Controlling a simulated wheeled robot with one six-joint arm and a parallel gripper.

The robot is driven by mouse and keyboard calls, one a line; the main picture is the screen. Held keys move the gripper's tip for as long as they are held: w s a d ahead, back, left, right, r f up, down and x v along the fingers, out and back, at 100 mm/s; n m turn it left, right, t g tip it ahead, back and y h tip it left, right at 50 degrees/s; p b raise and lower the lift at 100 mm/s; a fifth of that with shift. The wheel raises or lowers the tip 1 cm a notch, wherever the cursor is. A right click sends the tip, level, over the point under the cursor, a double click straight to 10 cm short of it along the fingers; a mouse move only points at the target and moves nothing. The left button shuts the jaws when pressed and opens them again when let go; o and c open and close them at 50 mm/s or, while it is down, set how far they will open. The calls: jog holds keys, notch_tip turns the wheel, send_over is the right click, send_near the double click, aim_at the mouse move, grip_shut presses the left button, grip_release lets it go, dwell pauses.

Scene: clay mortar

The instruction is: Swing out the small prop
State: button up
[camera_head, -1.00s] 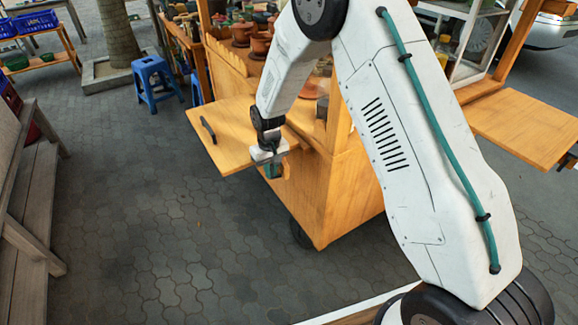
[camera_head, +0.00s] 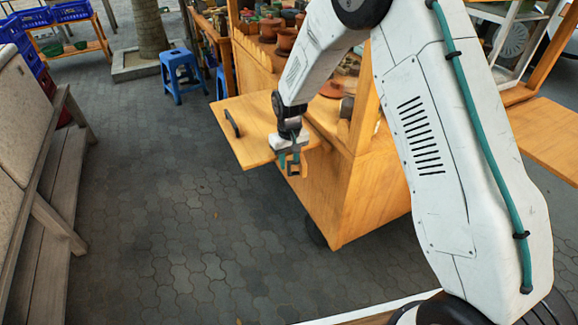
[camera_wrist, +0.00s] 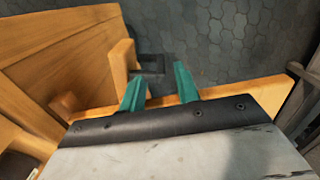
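A small wooden piece (camera_wrist: 122,65), which looks like the prop, stands out beside the cart's wooden panel in the wrist view. A dark square loop (camera_wrist: 152,66) sits at its end. The loop also shows in the head view (camera_head: 293,169), just below the flap's edge. My gripper (camera_head: 289,160) points down there, by the near right corner of the flap. In the wrist view its two teal fingers (camera_wrist: 160,78) are apart, with the loop beyond and between them. I cannot tell whether a finger touches the loop. My gripper hides part of the flap edge and prop.
The wooden flap (camera_head: 250,147) with a black handle (camera_head: 231,123) juts left from the wooden cart (camera_head: 350,195). Clay pots (camera_head: 285,40) stand on the cart. A wooden bench (camera_head: 45,235) lies left, a blue stool (camera_head: 183,78) behind. The paving between is clear.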

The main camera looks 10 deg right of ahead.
notch_tip(320, 180, up, 5)
jog(key=shift+f, duration=0.1)
